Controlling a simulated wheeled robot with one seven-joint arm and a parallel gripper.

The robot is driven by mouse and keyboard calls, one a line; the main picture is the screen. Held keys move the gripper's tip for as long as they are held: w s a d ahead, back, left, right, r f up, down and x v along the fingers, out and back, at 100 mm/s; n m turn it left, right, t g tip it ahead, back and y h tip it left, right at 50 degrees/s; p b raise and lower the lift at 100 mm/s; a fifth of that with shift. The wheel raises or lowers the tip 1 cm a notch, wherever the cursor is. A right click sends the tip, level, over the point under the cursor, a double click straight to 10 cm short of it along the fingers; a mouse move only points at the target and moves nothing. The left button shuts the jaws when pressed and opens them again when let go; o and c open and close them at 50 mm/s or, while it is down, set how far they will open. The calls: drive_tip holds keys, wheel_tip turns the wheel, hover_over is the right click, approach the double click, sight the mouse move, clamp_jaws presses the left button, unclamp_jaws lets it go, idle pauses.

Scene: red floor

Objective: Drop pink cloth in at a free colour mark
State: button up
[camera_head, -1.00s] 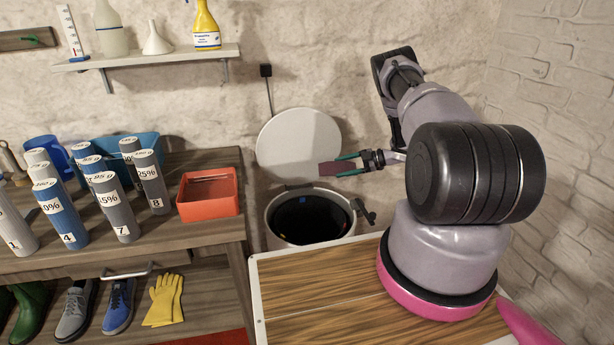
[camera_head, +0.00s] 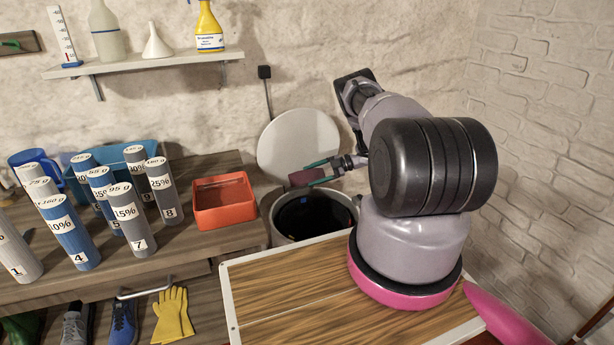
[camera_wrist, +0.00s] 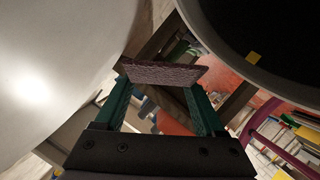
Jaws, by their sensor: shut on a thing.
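The pink cloth (camera_head: 303,178) is a small dusky pink piece between the green fingers of my gripper (camera_head: 318,171), which is shut on it. They are in front of the white round lid (camera_head: 297,140), above the left part of the open round vat (camera_head: 281,238). The vat is dark inside. In the wrist view the cloth (camera_wrist: 172,74) spans the two fingers of my gripper (camera_wrist: 163,88). A yellow colour mark (camera_wrist: 254,57) shows on the vat's dark inside, to the right of the cloth. Other marks are too dim to tell.
A red-orange box (camera_head: 224,218) and several numbered cylinders (camera_head: 132,222) stand on the wooden bench to the left. A shelf (camera_head: 140,62) with bottles and a funnel is on the wall above.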

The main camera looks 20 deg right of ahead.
wheel_tip(320, 180, down, 7)
idle(0.6)
drive_tip(key=shift+r, duration=0.1)
drive_tip(key=o, duration=1.5)
drive_tip(key=v, duration=1)
drive_tip(key=shift+s+d+r, duration=0.1)
drive_tip(key=shift+d+r, duration=0.05)
drive_tip(key=shift+d, duration=0.25)
drive_tip(key=shift+s, duration=0.1)
